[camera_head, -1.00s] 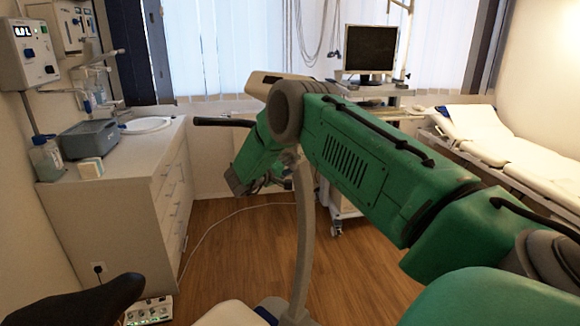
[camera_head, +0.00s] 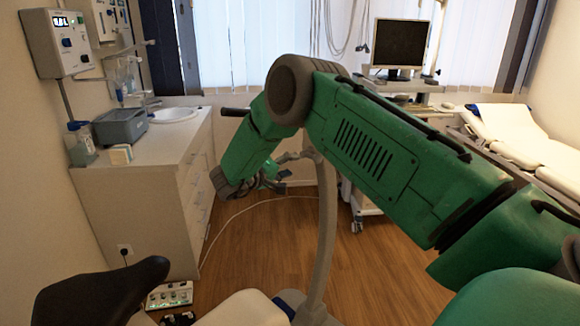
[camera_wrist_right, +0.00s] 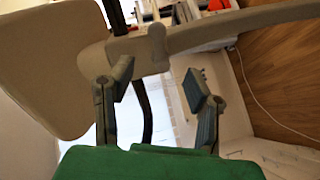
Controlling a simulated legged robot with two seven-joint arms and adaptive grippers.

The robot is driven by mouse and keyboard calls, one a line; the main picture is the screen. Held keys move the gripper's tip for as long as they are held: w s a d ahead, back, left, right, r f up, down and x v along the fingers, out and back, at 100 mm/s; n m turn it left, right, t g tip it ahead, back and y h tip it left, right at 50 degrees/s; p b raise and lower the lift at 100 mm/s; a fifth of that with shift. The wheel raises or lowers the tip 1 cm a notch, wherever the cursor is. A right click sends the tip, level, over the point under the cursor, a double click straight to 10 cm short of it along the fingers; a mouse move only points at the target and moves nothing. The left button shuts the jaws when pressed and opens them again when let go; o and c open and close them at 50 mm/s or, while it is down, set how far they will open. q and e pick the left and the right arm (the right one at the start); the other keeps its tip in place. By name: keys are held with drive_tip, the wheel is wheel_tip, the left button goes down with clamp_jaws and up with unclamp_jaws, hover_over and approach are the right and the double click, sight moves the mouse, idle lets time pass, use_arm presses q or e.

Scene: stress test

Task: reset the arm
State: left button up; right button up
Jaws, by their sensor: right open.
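My right arm, green with dark joints, comes in from the right in the head view and bends down at the elbow. My right gripper (camera_head: 277,177) is small there, beyond the forearm and beside a curved beige post (camera_head: 326,220). In the right wrist view the gripper (camera_wrist_right: 159,80) shows two dark fingers spread apart, with nothing held between them. A beige curved arm with a knob (camera_wrist_right: 155,48) lies behind the fingers, close to them; I cannot tell if they touch. My left gripper is not in view.
A white cabinet (camera_head: 150,200) with a sink (camera_head: 173,114) stands left. A monitor (camera_head: 400,45) on a cart is at the back, and a padded bed (camera_head: 510,135) at the right. A black padded part (camera_head: 100,295) is lower left. Wooden floor (camera_head: 265,240) lies open between.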

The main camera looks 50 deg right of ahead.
drive_tip(key=s+a+f+n+t+y+b, duration=0.25)
drive_tip(key=a+f, duration=0.35)
drive_tip(key=f, duration=0.4)
drive_tip(key=s+a+f+n+t+y+b, duration=0.2)
drive_tip(key=s+a+f+t+y+b, duration=0.15)
drive_tip(key=a+f, duration=0.45)
drive_tip(key=s+a+f+n+t+y+b, duration=0.2)
drive_tip(key=a+f+t+y+b, duration=0.15)
drive_tip(key=f, duration=0.75)
drive_tip(key=s+a+f+g+y+b, duration=0.1)
drive_tip(key=s+a+f+g+y, duration=0.1)
drive_tip(key=s+a+f, duration=0.4)
drive_tip(key=s+a+f+g+y+b, duration=0.2)
drive_tip(key=s+f, duration=0.2)
drive_tip(key=s, duration=0.4)
drive_tip(key=s+a+f+g+y+b, duration=0.1)
drive_tip(key=s+a+g, duration=0.1)
drive_tip(key=s, duration=0.6)
drive_tip(key=s+a+f+m+g+y+b, duration=0.1)
drive_tip(key=s+a+g, duration=0.1)
drive_tip(key=s, duration=0.6)
drive_tip(key=shift+s+g+y, duration=0.3)
drive_tip(key=shift+g+y, duration=0.05)
drive_tip(key=shift+g, duration=0.1)
